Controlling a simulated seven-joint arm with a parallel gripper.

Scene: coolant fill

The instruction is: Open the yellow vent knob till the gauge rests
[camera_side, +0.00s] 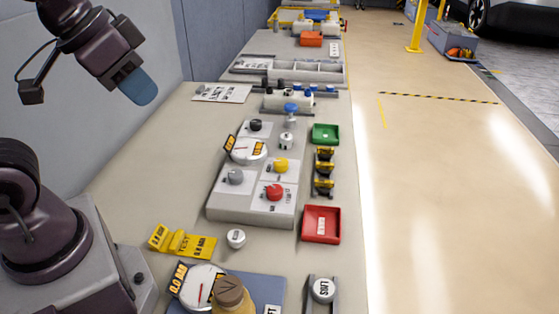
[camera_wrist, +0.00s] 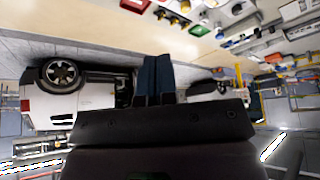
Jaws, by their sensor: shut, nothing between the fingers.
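The yellow vent knob (camera_side: 281,165) sits on the right side of a light grey panel (camera_side: 222,213) on the bench. A round white gauge (camera_side: 249,151) with yellow and black tags is at its upper left; its reading is too small to make out. A second white gauge (camera_side: 201,284) stands at the front of the bench, partly behind a brown-topped object. My gripper (camera_side: 138,88) is at the upper left, high and well away from the knob. Its blue fingers are together and empty; they also show together in the wrist view (camera_wrist: 158,78).
A red knob (camera_side: 274,192), a grey knob (camera_side: 235,177) and a black knob (camera_side: 255,125) share the panel. Right of it are a green tray (camera_side: 325,134), black-yellow parts (camera_side: 323,172) and a red tray (camera_side: 321,225). Yellow tags (camera_side: 182,242) lie in front. The bench's left side is clear.

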